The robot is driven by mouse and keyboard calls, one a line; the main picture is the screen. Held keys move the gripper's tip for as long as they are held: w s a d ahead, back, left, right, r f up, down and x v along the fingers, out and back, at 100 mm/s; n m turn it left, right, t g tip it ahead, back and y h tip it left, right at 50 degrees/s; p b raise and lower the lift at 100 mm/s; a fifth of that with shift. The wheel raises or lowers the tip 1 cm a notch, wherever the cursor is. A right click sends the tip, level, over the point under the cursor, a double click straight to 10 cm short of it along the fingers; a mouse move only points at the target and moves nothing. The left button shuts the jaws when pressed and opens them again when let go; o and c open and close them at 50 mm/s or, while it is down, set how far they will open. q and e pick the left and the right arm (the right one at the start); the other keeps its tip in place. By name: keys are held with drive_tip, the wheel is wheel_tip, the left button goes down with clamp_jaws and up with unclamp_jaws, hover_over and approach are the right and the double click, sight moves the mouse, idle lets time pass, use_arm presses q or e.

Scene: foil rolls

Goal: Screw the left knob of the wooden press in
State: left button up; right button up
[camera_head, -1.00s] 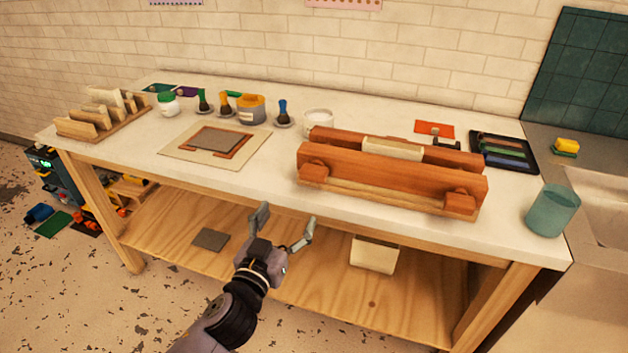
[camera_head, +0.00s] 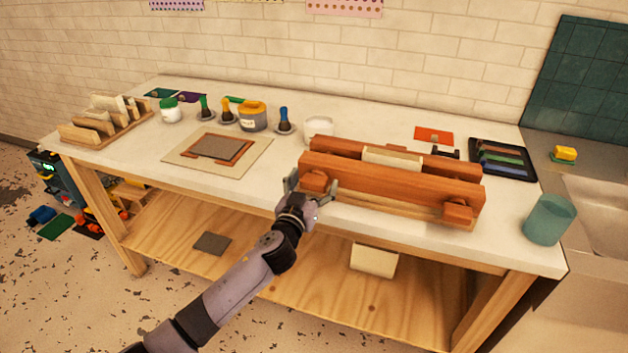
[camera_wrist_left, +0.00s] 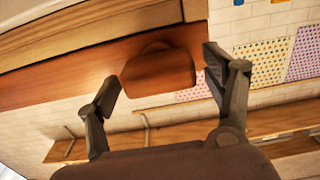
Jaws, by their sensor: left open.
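The wooden press (camera_head: 390,179) lies along the front right of the white table, with a pale block clamped between its two reddish-brown beams. Its left knob (camera_head: 315,181) sticks out of the front beam's left end; its right knob (camera_head: 458,211) is at the other end. My left gripper (camera_head: 311,184) is open at the left knob, with a finger on either side of it. In the left wrist view, the knob (camera_wrist_left: 158,73) shows between the open fingertips (camera_wrist_left: 160,70), with gaps visible on both sides. Whether any finger touches it is unclear. My right gripper is out of view.
The white tabletop (camera_head: 300,160) has clear room left of the press. A board with a grey plate (camera_head: 216,147), a white bowl (camera_head: 318,127) and a teal cup (camera_head: 549,220) stand around. A wooden lower shelf (camera_head: 200,225) lies beneath.

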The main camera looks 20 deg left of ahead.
use_arm(q)
drive_tip(key=shift+w, duration=0.3)
drive_tip(key=shift+c, duration=0.2)
drive_tip(key=c, duration=1.1)
